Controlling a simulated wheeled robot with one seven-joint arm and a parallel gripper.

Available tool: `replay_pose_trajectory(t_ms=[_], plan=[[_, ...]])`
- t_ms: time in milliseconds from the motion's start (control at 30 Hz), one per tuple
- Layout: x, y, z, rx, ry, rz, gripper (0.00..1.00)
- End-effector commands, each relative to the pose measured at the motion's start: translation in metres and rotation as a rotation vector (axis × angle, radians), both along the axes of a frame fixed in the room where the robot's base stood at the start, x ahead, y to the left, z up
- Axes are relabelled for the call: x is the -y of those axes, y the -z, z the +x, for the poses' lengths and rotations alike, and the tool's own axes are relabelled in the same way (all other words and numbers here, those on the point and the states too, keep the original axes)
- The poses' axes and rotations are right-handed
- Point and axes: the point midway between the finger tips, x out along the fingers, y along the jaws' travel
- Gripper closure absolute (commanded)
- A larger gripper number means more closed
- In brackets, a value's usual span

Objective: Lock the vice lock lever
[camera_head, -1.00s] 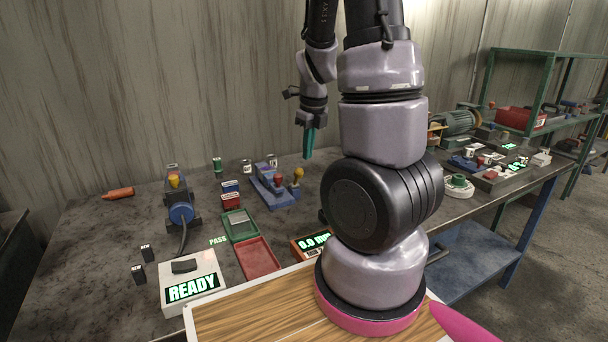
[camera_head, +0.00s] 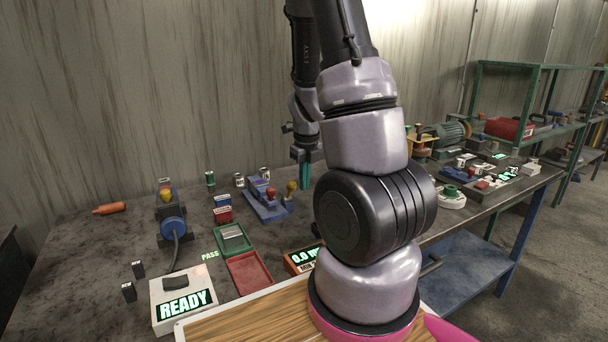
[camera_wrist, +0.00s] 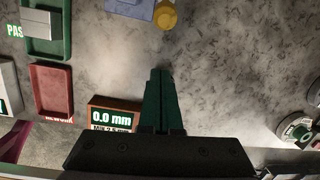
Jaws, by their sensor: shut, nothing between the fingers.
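The blue vice (camera_head: 262,207) sits on the workbench behind the trays. It carries a red knob (camera_head: 270,193) and a lever with a yellow knob (camera_head: 291,188). My gripper (camera_head: 304,178) is shut and empty, with its teal fingers pointing down just right of the yellow knob in the head view. In the wrist view, the shut fingers (camera_wrist: 160,95) show over bare bench. There the yellow knob (camera_wrist: 165,15) lies beyond the fingertips at the top edge, apart from them. Most of the vice is out of the wrist view.
A green tray (camera_head: 220,247), a red tray (camera_head: 263,262) and a 0.0 mm gauge box (camera_head: 300,257) stand before the vice. Small canisters (camera_head: 210,180) stand behind it. A green and white round fixture (camera_wrist: 300,128) is at the right in the wrist view.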

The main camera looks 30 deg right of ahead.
Motion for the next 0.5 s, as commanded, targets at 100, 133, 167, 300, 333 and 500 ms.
replay_pose_trajectory(t_ms=[100,133,167,300,333,500], plan=[[0.002,0.018,0.002,-0.004,0.004,0.001,1.00],[0.003,0.022,0.002,-0.004,0.003,0.000,1.00],[0.002,0.026,0.003,-0.004,0.003,0.001,1.00],[0.003,0.042,0.006,-0.003,0.002,0.001,1.00],[0.003,0.045,0.006,-0.003,0.003,0.001,1.00],[0.002,0.055,0.015,0.004,-0.003,0.000,1.00]])
